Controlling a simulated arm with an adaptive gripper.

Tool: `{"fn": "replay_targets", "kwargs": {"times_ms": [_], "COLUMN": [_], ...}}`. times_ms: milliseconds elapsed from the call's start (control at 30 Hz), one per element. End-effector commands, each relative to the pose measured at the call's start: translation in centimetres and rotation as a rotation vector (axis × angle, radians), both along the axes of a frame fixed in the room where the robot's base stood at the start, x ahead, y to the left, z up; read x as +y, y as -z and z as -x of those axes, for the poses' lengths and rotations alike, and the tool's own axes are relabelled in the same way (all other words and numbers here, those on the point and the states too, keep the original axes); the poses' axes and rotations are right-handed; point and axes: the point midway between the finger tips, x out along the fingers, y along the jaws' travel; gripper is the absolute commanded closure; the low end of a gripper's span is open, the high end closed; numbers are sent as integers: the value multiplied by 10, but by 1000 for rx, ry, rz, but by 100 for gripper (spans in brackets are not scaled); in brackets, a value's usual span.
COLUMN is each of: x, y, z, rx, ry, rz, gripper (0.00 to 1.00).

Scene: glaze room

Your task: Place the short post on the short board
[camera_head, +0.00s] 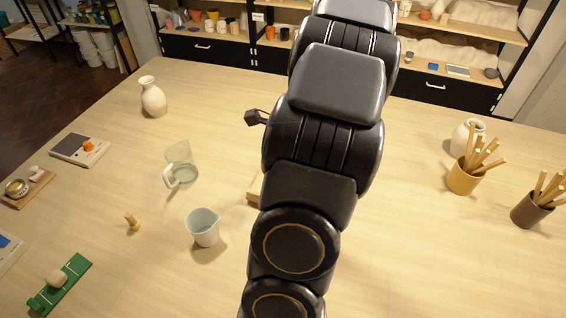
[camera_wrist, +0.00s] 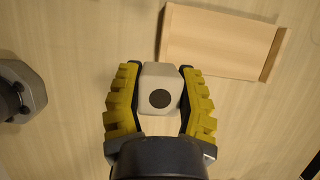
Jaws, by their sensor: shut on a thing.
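In the wrist view, my gripper (camera_wrist: 158,92) with yellow-padded fingers is shut on a pale grey-white block with a dark round spot on its top face, which I take as the short post (camera_wrist: 159,76). A plain light-wood board with a raised lip at its ends, likely the short board (camera_wrist: 220,45), lies on the table beyond and to the right of the held post. The post is beside the board in this view; its height above the table is unclear. In the head view my arm hides my gripper, the post and most of the board (camera_head: 253,190).
Left of my arm stand a white cup (camera_head: 204,229), a glass jug (camera_head: 181,163), a small wooden peg (camera_head: 133,222) and a white vase (camera_head: 152,97). A green stand (camera_head: 72,270) lies front left. Stick-filled pots (camera_head: 463,178) stand at right. The table right of my arm is mostly clear.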

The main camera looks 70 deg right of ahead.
Motion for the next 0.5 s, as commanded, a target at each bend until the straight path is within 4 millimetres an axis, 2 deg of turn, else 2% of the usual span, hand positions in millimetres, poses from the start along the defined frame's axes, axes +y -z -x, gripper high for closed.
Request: {"fn": "replay_targets", "kwargs": {"times_ms": [167, 500], "x": [-19, -83], "y": [8, 39], "z": [0, -22], "rx": [0, 1], "ry": [20, 17], "rz": [1, -1], "gripper": [96, 96]}}
